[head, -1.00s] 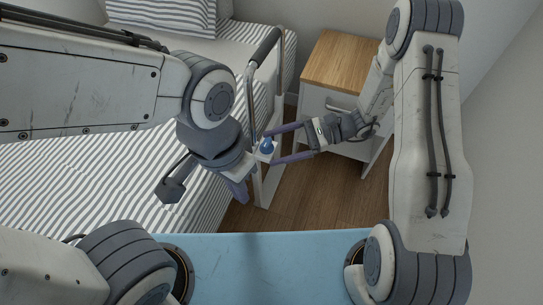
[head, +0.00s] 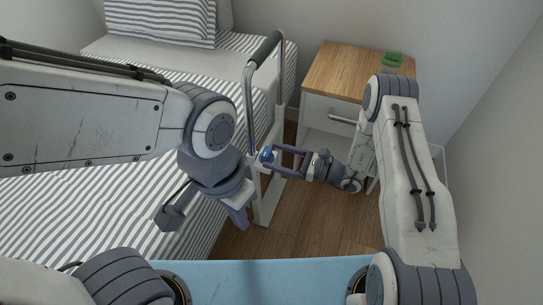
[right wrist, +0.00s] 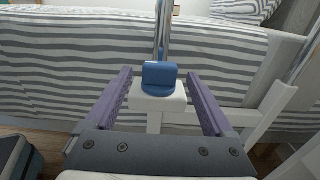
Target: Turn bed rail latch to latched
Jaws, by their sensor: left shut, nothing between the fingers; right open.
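The bed rail latch is a small blue lever (head: 266,154) on a white block on the bed's side rail. It also shows in the right wrist view (right wrist: 160,75), at the centre. My right gripper (head: 269,157) is open, with its two purple fingers reaching from the right to either side of the latch. In the right wrist view its fingers (right wrist: 160,72) stand left and right of the latch with a gap on each side. My left gripper (head: 238,218) is shut and empty, hanging below and left of the latch, beside the bed edge.
The metal rail (head: 249,105) with a dark grip rises from the bed just behind the latch. A striped bed (head: 100,205) fills the left. A wooden-topped nightstand (head: 335,70) with a green-lidded jar (head: 391,60) stands behind my right arm. A blue surface (head: 250,280) lies in front.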

